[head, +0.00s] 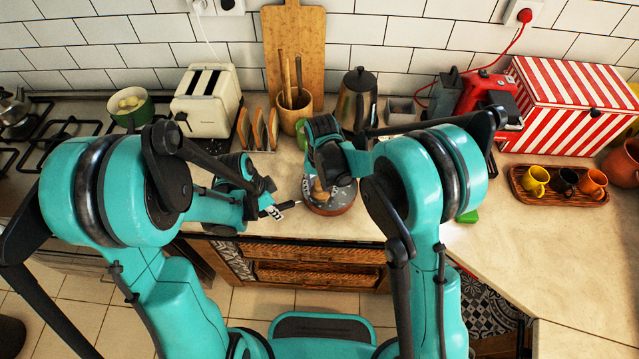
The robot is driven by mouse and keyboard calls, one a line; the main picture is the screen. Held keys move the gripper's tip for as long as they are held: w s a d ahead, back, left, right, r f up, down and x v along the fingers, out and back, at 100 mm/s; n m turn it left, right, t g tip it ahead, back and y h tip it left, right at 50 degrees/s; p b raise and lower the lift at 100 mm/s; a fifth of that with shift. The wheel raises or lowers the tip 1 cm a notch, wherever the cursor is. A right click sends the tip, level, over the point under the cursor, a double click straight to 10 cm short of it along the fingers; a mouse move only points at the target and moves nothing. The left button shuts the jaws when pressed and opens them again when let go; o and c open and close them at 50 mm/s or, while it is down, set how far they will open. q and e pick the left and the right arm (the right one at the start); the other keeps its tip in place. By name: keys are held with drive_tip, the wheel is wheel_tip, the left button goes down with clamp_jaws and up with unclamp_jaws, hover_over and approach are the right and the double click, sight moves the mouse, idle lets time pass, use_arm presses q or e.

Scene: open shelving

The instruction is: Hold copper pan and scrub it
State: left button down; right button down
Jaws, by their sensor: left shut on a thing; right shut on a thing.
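The copper pan (343,205) stands on the counter near its front edge, in the middle of the head view. Its dark handle (288,205) points left. My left gripper (272,207) is shut on the handle. My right gripper (322,176) is above the pan and shut on a brush with a light brown, wood-like body (318,192), which is over the inside of the pan. The lower end of the brush is partly hidden, so I cannot tell whether it touches the pan's bottom. My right arm hides part of the counter behind the pan.
Behind stand a toaster (205,95), a toast rack (258,130), a utensil pot (294,112) and a metal jug (357,97). A green item (467,216) lies right of my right arm. A cup tray (558,196) is further right. The right-hand counter is mostly clear.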

sight(329, 202)
drive_tip(key=shift+s+d+f, duration=0.1)
drive_tip(key=shift+s+d, duration=0.15)
drive_tip(key=shift+s, duration=0.3)
drive_tip(key=shift+s+d, duration=0.25)
drive_tip(key=shift+d, duration=0.3)
drive_tip(key=shift+s+d, duration=0.2)
drive_tip(key=shift+d, duration=0.35)
drive_tip(key=shift+w+d, duration=0.25)
drive_tip(key=shift+d, duration=0.3)
drive_tip(key=shift+w+d, duration=0.25)
drive_tip(key=shift+d, duration=0.25)
drive_tip(key=shift+w+d, duration=0.3)
drive_tip(key=shift+w, duration=0.3)
drive_tip(key=shift+w+d, duration=0.3)
drive_tip(key=shift+w, duration=0.3)
use_arm(q)
drive_tip(key=shift+a, duration=0.1)
use_arm(e)
wheel_tip(329, 202, up, 2)
drive_tip(key=shift+d, duration=0.1)
wheel_tip(329, 202, up, 5)
drive_tip(key=shift+f, duration=0.15)
